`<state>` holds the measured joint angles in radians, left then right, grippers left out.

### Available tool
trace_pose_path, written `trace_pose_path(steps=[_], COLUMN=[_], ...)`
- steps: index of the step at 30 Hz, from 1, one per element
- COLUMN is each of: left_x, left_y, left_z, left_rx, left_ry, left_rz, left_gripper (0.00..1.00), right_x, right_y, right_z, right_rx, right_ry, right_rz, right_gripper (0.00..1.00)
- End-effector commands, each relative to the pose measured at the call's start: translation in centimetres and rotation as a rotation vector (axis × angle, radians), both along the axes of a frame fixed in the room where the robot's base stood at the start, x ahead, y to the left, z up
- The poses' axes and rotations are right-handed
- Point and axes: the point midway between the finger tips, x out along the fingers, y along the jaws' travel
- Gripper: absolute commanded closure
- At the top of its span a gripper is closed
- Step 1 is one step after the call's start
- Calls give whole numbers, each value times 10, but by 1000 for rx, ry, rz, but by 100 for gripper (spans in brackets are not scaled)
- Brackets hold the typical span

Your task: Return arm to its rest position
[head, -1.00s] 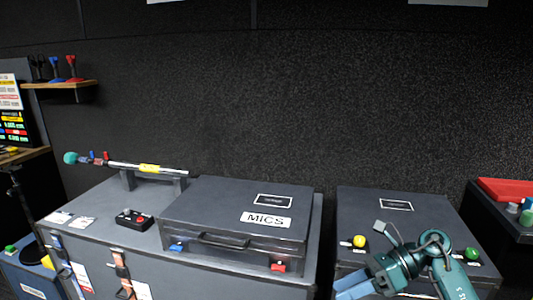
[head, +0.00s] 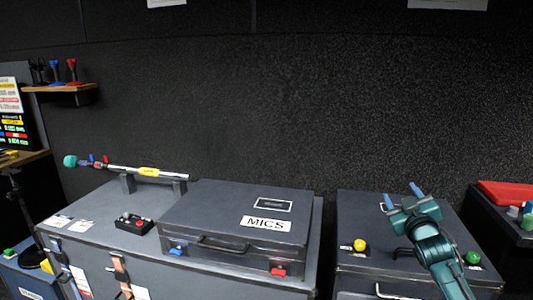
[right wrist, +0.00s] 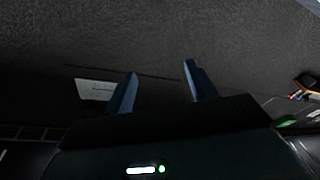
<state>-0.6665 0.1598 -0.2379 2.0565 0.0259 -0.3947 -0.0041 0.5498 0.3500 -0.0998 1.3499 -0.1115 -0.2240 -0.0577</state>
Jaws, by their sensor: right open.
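My right gripper (head: 403,196) is open and empty. In the head view it is in front of the dark case on the right (head: 355,215), with its fingers pointing up and away. In the right wrist view its two blue fingers (right wrist: 158,88) are spread apart with nothing between them. Behind them is a dark surface with a pale label (right wrist: 95,89). The gripper hides part of the right case's lid. My left gripper is not in view.
A dark case marked MICS (head: 230,215) stands left of the right case on a larger trunk (head: 85,240). A microphone pole (head: 130,170) rests on a stand. A yellow knob (head: 360,245) and a green knob (head: 472,258) sit on the right case. A red item (head: 507,192) is at far right.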

Motion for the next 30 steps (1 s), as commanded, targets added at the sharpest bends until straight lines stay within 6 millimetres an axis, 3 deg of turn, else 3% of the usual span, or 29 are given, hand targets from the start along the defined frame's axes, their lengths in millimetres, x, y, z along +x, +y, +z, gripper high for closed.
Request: trace_pose_path(steps=[4, 11, 14, 17, 21, 27, 30], left_x=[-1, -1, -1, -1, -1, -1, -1], left_y=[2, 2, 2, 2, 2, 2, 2], left_z=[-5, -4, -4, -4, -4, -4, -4], left_rx=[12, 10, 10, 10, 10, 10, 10], left_ry=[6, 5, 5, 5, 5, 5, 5], left_rz=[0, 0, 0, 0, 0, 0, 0], left_gripper=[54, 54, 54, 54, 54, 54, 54], right_x=[-4, -58, -92, -139, -223, -333, -368], right_y=[-1, 48, 72, 100, 143, 187, 200], right_z=[-46, -131, -171, -213, -262, -293, -296], right_rx=[214, 211, 225, 249, 309, 408, 446], right_ry=[179, 287, 348, 421, 534, 670, 712], right_rz=[-21, 50, 85, 124, 178, 220, 226], right_gripper=[44, 44, 44, 44, 44, 44, 44])
